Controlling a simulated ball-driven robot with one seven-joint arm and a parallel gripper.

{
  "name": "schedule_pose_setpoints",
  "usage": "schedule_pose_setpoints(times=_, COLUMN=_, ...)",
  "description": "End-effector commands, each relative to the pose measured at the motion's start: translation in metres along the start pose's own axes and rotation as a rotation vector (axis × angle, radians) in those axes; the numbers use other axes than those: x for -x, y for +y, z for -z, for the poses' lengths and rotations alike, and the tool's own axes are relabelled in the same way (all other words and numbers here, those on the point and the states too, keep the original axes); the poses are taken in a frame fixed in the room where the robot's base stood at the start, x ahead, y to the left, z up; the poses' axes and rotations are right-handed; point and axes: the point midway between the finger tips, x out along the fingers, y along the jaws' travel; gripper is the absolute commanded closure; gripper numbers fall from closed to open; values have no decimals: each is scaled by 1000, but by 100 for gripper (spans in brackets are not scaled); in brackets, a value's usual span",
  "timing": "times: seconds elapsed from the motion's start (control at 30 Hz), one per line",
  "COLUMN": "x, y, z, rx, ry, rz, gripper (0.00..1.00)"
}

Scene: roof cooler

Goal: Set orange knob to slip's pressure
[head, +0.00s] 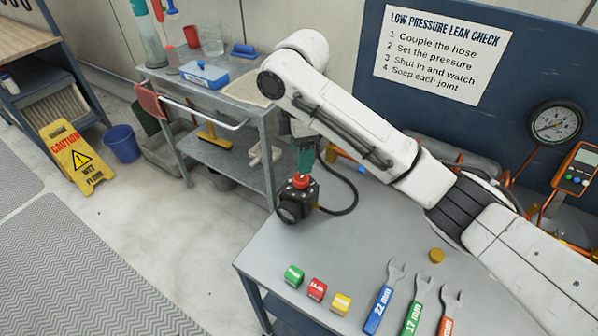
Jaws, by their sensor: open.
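A black hose loops from the block to the right. My gripper (304,163) is open, with its teal fingers pointing down just above the knob; whether they touch it is unclear. My arm link hides most of the gripper's body. I cannot make out the block's dial reading. A white notice (443,52) on the blue panel lists leak check steps, with no pressure value. No separate slip with a readable pressure shows.
Green, red and yellow blocks (317,289) and several wrenches (412,303) lie on the front of the grey bench (300,245). A gauge (555,122) and an orange meter (577,170) are at right. A cart (225,108) stands behind left. A yellow caution sign (73,158) stands on the floor.

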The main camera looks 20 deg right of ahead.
Motion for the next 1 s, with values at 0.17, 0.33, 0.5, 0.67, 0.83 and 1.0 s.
schedule_pose_setpoints(times=0.17, x=-34, y=0, z=0, rx=-1, ry=-2, rz=3, gripper=33)
schedule_pose_setpoints(times=0.33, x=-58, y=0, z=0, rx=0, ry=-1, rz=1, gripper=33)
schedule_pose_setpoints(times=0.5, x=-72, y=0, z=0, rx=0, ry=-1, rz=1, gripper=33)
schedule_pose_setpoints(times=0.67, x=-74, y=0, z=0, rx=0, ry=-1, rz=0, gripper=33)
schedule_pose_setpoints(times=0.83, x=-74, y=0, z=0, rx=0, ry=-1, rz=0, gripper=33)
schedule_pose_setpoints(times=1.0, x=-74, y=0, z=0, rx=0, ry=-1, rz=0, gripper=49)
